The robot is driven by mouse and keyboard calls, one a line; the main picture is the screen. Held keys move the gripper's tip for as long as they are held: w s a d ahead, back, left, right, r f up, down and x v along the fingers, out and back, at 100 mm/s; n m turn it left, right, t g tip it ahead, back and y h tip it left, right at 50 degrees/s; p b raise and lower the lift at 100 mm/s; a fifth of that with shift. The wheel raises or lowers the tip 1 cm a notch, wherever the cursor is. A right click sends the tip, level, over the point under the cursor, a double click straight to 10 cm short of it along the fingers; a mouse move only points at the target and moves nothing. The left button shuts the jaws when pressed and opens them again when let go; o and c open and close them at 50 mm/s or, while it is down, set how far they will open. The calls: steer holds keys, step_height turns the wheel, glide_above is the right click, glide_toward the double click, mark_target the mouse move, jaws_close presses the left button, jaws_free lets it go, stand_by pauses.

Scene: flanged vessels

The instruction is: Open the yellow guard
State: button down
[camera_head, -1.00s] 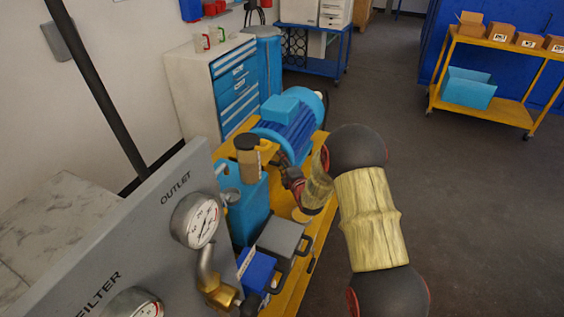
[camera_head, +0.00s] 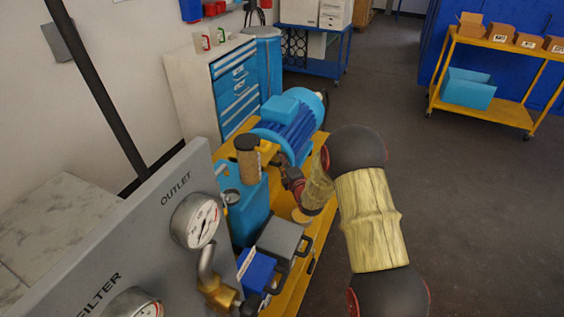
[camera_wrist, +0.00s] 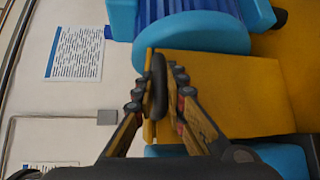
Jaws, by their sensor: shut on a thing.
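The yellow guard (camera_wrist: 235,95) is a box-like cover beside the blue motor (camera_wrist: 190,25) in the wrist view. A dark rounded handle (camera_wrist: 157,88) stands at the guard's left edge. My gripper (camera_wrist: 164,80) is shut on this handle, with one finger on each side of it. In the head view, yellow surfaces (camera_head: 263,148) show next to the blue motor (camera_head: 288,125). My arm reaches there from the right, and the fingers are largely hidden behind the wrist and nearby parts. I cannot tell how far the guard is swung.
A grey panel with gauges (camera_head: 195,220) fills the lower left. A blue drawer cabinet (camera_head: 233,85) is behind. The floor at right is clear up to a yellow cart (camera_head: 485,112).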

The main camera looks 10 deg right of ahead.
stand_by(0.3)
step_height(320, 180, up, 8)
steer(key=w+a+n+g+p, duration=0.1)
steer(key=shift+w+a+f+n+g+h+p, duration=0.2)
steer(key=shift+a+n+g+h+p, duration=0.1)
steer(key=shift+a+n+g+p, duration=0.1)
steer(key=c, duration=1.8)
jaws_free()
steer(key=shift+f, duration=0.1)
steer(key=shift+s, duration=0.1)
steer(key=v, duration=1.2)
steer(key=shift+c, duration=0.2)
